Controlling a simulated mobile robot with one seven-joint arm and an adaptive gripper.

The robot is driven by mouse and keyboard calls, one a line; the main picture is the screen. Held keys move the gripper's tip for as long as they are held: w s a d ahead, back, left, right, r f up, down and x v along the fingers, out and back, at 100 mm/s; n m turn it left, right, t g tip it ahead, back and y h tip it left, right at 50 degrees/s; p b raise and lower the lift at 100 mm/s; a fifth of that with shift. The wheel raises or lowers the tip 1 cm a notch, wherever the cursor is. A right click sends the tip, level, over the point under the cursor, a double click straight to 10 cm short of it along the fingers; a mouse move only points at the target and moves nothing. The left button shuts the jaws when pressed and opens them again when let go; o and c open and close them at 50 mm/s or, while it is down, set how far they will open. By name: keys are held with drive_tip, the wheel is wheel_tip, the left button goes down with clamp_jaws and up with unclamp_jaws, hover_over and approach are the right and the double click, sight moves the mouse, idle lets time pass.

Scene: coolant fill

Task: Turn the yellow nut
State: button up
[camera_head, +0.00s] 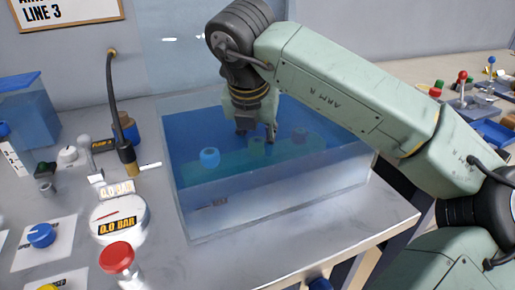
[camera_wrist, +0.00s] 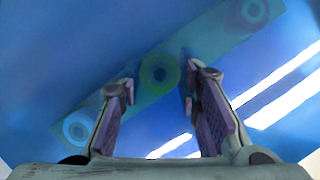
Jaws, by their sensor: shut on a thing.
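The yellow nut (camera_head: 257,148) looks greenish through the blue liquid. It is the middle one of three round nuts on a bar inside the clear tank (camera_head: 200,215). My gripper (camera_head: 256,135) reaches down into the tank from above. In the wrist view my gripper (camera_wrist: 160,82) has one finger on each side of the yellow nut (camera_wrist: 160,70) and is shut on it. The exact contact at the fingertips is hard to see through the tint.
Tank walls surround my gripper. A round gauge (camera_head: 120,222) reading 0.0 BAR and a red knob (camera_head: 117,258) stand left of the tank.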

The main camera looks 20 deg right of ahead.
drive_tip(key=shift+m+b, duration=0.45)
drive_tip(key=shift+m, duration=0.15)
drive_tip(key=o, duration=1.1)
drive_tip(key=shift+o, duration=0.2)
